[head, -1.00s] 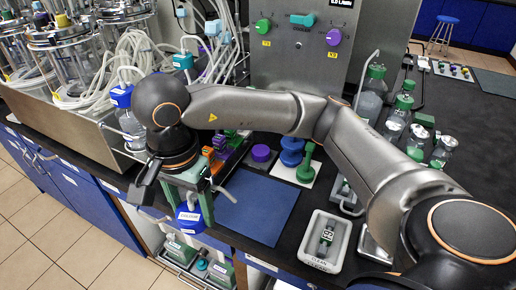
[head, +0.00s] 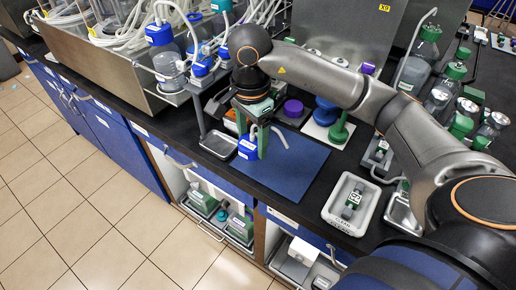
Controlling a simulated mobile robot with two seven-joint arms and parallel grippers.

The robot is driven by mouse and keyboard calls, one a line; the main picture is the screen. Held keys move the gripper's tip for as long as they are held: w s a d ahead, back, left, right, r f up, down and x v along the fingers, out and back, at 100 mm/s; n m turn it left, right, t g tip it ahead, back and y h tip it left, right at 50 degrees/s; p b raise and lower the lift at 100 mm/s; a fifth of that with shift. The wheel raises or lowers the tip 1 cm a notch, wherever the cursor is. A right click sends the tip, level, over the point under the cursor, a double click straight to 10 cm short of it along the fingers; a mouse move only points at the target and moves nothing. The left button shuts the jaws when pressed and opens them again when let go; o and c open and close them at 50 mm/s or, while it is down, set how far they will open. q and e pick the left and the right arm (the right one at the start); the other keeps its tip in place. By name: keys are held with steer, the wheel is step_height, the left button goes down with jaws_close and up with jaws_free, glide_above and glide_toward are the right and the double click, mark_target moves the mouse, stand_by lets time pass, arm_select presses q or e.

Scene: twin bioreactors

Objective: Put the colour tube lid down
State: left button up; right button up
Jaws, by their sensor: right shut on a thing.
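The blue lid (head: 246,149) with a white label and a short grey tube (head: 280,136) is in my right gripper (head: 252,136). The green fingers of the gripper are shut on it from above. It hangs near the left part of the dark blue mat (head: 290,172); I cannot tell whether it touches it. My right arm reaches across from the right and hides part of the bench behind. My left gripper is not in view.
A metal tray (head: 218,145) stands left of the mat. A purple lid (head: 293,108), a blue stacked piece (head: 326,112) and a green piece (head: 340,130) stand behind it. A white tray (head: 340,212) is on the right. Most of the mat is bare.

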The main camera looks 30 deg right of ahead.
steer(key=shift+w+d+f, duration=0.2)
steer(key=shift+d+f, duration=0.2)
steer(key=shift+f, duration=0.1)
steer(key=shift+w+d+f, duration=0.2)
steer(key=shift+d+f, duration=0.2)
steer(key=shift+f, duration=0.1)
steer(key=shift+w+d+f, duration=0.1)
steer(key=shift+f, duration=0.8)
steer(key=shift+w+d+f, duration=0.1)
steer(key=shift+f, duration=0.8)
steer(key=shift+f, duration=0.2)
steer(key=o, duration=1.3)
steer(key=shift+r, duration=0.1)
steer(key=shift+o, duration=0.2)
step_height(320, 180, up, 12)
steer(key=shift+s+r+p, duration=0.1)
steer(key=shift+r+p, duration=0.05)
steer(key=shift+p, duration=0.45)
